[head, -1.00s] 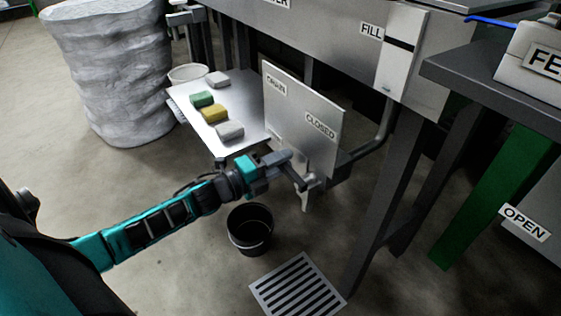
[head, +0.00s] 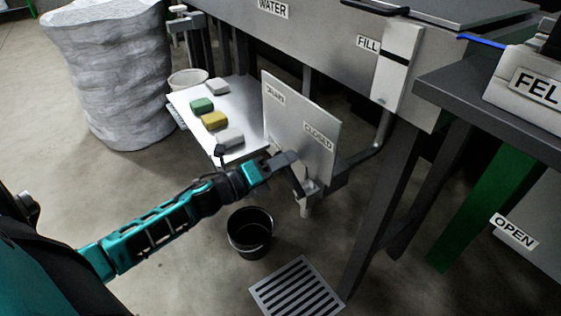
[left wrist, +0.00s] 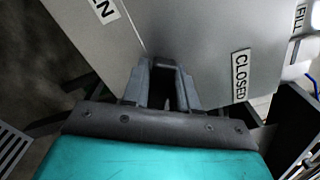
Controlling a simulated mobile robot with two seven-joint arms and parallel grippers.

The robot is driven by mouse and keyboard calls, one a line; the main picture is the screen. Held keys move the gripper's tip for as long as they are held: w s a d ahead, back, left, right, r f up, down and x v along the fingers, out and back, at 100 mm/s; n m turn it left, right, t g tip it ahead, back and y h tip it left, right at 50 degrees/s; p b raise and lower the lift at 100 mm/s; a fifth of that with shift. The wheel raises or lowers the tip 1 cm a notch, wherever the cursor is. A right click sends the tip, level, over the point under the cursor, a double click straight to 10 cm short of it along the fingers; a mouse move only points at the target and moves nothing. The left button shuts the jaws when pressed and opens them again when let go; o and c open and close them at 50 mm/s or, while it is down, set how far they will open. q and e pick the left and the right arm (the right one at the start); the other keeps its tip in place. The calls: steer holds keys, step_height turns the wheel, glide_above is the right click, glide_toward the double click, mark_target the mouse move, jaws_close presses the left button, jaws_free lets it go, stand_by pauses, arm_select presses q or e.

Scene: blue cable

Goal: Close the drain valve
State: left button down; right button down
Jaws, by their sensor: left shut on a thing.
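The drain valve (head: 308,200) is a grey fitting with a short downward spout, at the lower edge of an upright grey panel (head: 290,125) labelled DRAIN and CLOSED. My left gripper (head: 297,182) reaches in from the left and is shut on the valve's handle, below and left of the CLOSED label (head: 319,135). The handle is mostly hidden by the fingers. In the left wrist view the fingers (left wrist: 162,88) are in front of the panel, with the CLOSED label (left wrist: 240,75) to their right. My right gripper is not in view.
A black bucket (head: 250,240) stands on the floor below the valve, beside a floor grate (head: 297,288). A white shelf (head: 240,110) with several coloured blocks is behind the arm. Dark table legs (head: 375,210) stand to the right.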

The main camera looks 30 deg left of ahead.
arm_select(q)
steer(key=m, duration=0.1)
steer(key=d+r+m, duration=0.1)
steer(key=shift+s+r+m, duration=0.25)
steer(key=shift+m, duration=0.15)
steer(key=m, duration=0.1)
steer(key=d+r+m, duration=0.1)
steer(key=shift+s+d+m, duration=0.2)
steer(key=shift+s+m, duration=0.05)
steer(key=shift+m, duration=0.15)
steer(key=m, duration=0.1)
steer(key=d+m, duration=0.2)
steer(key=shift+s+r, duration=0.35)
steer(key=shift+s, duration=0.05)
steer(key=shift+s+d+r+m, duration=0.15)
steer(key=shift+d+m, duration=0.2)
steer(key=shift+m, duration=0.4)
steer(key=shift+s+d+f+m, duration=0.15)
steer(key=shift+d+m, duration=0.2)
steer(key=shift+m, duration=0.4)
steer(key=shift+r, duration=0.1)
steer(key=c, duration=1)
jaws_free()
steer(key=shift+o, duration=0.2)
